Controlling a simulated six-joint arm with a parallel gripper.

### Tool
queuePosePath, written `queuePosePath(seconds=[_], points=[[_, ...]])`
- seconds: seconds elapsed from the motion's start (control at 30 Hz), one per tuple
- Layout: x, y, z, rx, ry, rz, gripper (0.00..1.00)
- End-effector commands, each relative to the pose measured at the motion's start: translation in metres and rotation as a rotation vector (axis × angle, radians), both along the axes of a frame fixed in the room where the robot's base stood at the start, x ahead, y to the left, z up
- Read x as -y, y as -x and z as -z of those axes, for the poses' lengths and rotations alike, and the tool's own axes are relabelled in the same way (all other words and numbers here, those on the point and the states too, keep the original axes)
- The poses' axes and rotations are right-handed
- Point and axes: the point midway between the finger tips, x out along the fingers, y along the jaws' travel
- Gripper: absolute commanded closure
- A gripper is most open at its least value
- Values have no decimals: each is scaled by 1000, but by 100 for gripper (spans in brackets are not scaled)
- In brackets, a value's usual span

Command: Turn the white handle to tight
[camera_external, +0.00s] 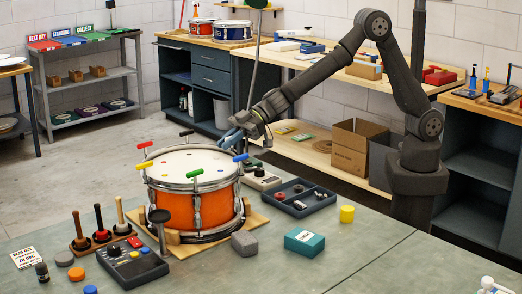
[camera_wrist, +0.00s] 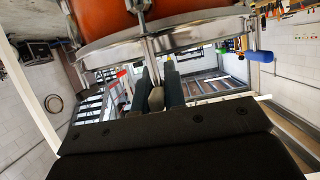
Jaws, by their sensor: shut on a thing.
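An orange drum (camera_external: 178,208) with a white head and metal rim stands on a wooden base at the left of the bench. T-shaped handles with coloured grips stand around its rim. My gripper (camera_external: 234,136) is at the far right side of the rim, low over it. In the wrist view my gripper (camera_wrist: 162,84) has its two dark fingers close together beside the drum rim. A pale piece (camera_wrist: 156,99) shows between them, which looks like the white handle. Its shape is mostly hidden by the fingers. In the external view my gripper covers that handle. How far it is turned cannot be seen.
The blue handle (camera_external: 241,158) is close in front of my gripper; the black handle (camera_external: 187,133) is to its left. The green handle (camera_external: 195,174) is at the front. A dark parts tray (camera_external: 299,212) and a teal box (camera_external: 304,242) stand right of the drum.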

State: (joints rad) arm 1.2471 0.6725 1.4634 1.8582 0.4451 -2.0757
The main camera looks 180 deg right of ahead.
Motion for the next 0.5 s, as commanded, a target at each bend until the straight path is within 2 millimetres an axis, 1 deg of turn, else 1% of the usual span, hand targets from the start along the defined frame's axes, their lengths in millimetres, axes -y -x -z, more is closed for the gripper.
queuePosePath(seconds=[0.23,0.5], points=[[2,0,-3,5,6,112,100],[3,2,-3,1,2,173,100]])
